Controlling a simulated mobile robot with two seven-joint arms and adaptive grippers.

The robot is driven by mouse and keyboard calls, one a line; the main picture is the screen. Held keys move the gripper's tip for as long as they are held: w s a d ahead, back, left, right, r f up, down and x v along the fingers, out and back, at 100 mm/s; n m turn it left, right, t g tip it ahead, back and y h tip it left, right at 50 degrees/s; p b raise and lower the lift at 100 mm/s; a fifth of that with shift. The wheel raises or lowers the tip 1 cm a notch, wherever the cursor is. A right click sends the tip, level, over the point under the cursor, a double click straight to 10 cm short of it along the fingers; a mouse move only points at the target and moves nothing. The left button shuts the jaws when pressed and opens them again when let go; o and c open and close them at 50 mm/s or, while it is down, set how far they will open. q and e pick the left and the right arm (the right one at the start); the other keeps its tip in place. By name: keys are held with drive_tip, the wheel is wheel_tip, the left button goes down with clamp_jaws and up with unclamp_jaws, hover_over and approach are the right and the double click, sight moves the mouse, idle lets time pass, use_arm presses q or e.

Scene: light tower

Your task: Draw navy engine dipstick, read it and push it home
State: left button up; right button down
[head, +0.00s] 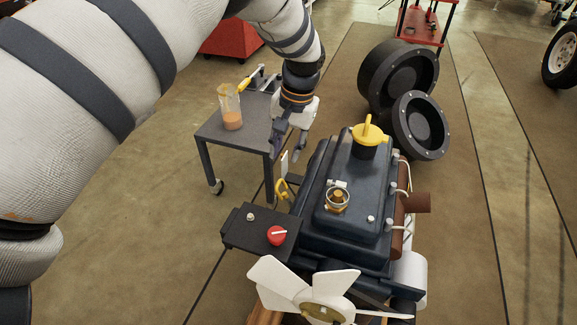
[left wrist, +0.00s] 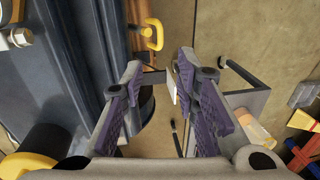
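The navy engine (head: 322,226) stands at the lower right. A yellow loop handle (head: 283,188), apparently the dipstick's, sits at its left side. The loop also shows at the top of the left wrist view (left wrist: 152,34); any rod below it is hidden. My left gripper (head: 289,150) points down beside the engine's left edge, above and behind the loop. Its purple-padded fingers are apart in the left wrist view (left wrist: 160,88), with no loop between them. A small white plate (head: 284,163) shows just below the fingers. My right gripper is not in view.
A grey cart (head: 215,134) with a jug of orange-brown liquid (head: 230,110) stands left of the gripper. A yellow filler cap (head: 370,135) rises from the engine top. A red-knobbed box (head: 250,235) and white fan (head: 277,282) are at the front. Open floor lies left.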

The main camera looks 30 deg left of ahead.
sight(280, 181)
use_arm(q)
drive_tip(key=f, duration=0.3)
drive_tip(key=a+f, duration=0.1)
drive_tip(key=f, duration=0.5)
drive_tip(key=shift+s+a+f+b, duration=0.2)
drive_tip(key=shift+f+b, duration=0.05)
drive_tip(key=shift+b, duration=0.1)
clamp_jaws()
